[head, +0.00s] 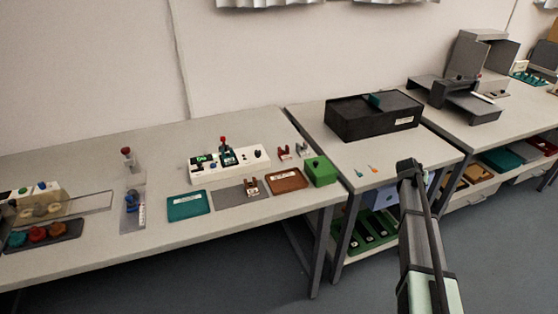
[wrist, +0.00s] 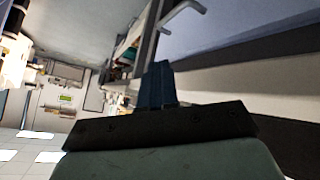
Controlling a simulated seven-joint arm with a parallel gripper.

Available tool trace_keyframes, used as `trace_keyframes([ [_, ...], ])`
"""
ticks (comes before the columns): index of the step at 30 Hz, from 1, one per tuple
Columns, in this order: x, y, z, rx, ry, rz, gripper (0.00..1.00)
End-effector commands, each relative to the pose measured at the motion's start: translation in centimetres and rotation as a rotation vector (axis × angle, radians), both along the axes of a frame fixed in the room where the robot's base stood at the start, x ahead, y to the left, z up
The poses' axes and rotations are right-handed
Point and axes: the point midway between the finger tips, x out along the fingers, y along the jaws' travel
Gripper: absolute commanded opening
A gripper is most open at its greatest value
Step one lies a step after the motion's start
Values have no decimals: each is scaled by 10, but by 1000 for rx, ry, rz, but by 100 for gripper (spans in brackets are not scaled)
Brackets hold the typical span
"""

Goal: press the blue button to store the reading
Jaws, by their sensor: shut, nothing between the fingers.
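A white instrument box (head: 229,162) with a green display, a small dark screen, a red-topped lever and knobs stands on the left bench. Which of these carries the task's blue button is too small to tell. My arm rises at the right of the head view, far from both boxes. In the wrist view my gripper (wrist: 158,70) has its dark fingers together, empty, and neither box can be made out clearly there.
The left bench also holds a teal tray (head: 188,205), a brown tray (head: 287,180), a green box (head: 320,171) and a clear panel at the left. A black box (head: 373,115) stands on the middle bench. A grey machine (head: 462,92) stands farther right.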

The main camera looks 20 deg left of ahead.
Motion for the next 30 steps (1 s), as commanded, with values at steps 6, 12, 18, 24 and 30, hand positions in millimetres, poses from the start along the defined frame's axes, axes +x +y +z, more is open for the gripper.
trace_keyframes([
  [6, 28, 68, 55, -90, -54, 89, 0],
  [12, 34, 139, 92, -149, -82, 162, 0],
  [18, 26, 214, 117, -179, -86, 224, 0],
  [24, 5, 291, 132, -189, -75, 281, 0],
  [30, -24, 364, 142, -189, -55, 334, 0],
])
